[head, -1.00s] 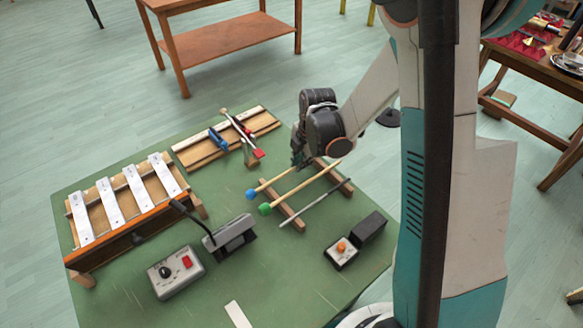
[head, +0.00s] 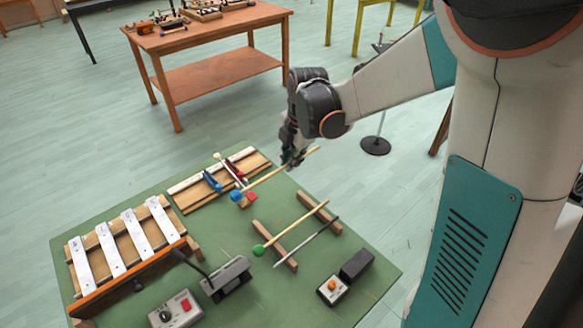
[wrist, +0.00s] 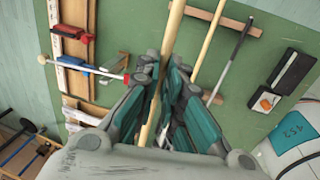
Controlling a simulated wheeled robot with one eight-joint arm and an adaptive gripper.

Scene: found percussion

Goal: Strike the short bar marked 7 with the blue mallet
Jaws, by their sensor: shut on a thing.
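My gripper (head: 292,158) is shut on the wooden stick of the blue mallet (head: 270,177) and holds it above the green table. The mallet's blue head (head: 236,196) points down-left, near the small clamped boards. In the wrist view my gripper (wrist: 163,68) has the stick between its fingers; the blue head is out of that view. Several pale metal bars lie on a wooden frame at the left: the rightmost bar (head: 163,218) looks shortest, and the leftmost bar (head: 80,264) stands farthest from the mallet. Their markings are too small to read, so I cannot tell which is 7.
A green-headed mallet (head: 280,238) and a grey rod (head: 307,243) rest across two wooden supports. A grey stand with a bent black arm (head: 227,278), a control box (head: 175,312) and a box with an orange button (head: 333,290) stand in front. Clamped boards (head: 218,180) lie behind.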

